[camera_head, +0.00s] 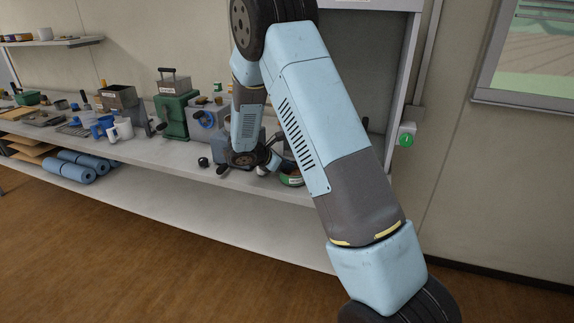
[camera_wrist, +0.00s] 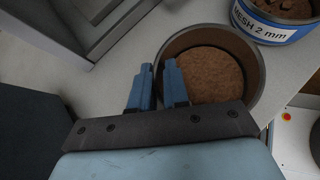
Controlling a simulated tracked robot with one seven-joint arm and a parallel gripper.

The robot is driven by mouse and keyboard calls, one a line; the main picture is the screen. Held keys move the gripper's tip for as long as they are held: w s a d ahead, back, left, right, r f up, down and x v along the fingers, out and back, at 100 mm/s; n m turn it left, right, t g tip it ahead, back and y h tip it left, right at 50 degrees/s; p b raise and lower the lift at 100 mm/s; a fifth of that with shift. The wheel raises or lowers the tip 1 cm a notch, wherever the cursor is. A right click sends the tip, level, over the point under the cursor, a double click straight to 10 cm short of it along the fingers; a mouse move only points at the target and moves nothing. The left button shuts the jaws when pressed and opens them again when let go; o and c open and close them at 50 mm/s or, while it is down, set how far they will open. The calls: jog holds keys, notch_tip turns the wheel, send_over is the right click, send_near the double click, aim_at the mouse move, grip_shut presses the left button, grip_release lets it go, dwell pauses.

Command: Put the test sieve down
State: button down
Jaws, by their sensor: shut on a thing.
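The test sieve (camera_wrist: 181,46) is a round, dark-walled vessel with brown soil inside, in the wrist view. My gripper (camera_wrist: 158,78) is shut on its near left rim, with one blue finger outside the wall and one inside. In the head view my gripper (camera_head: 262,160) is low over the bench, mostly hidden by my arm. I cannot tell from these views whether the sieve's base touches the bench.
A second round vessel (camera_wrist: 272,28), blue, marked "MESH 2 mm", holds soil beside the held one. A grey boxy thing (camera_wrist: 62,22) stands at upper left in the wrist view. A green mill (camera_head: 175,117) and white mug (camera_head: 123,129) stand farther left on the bench (camera_head: 165,152).

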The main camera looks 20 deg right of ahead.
jog(key=c, duration=1.1)
grip_release()
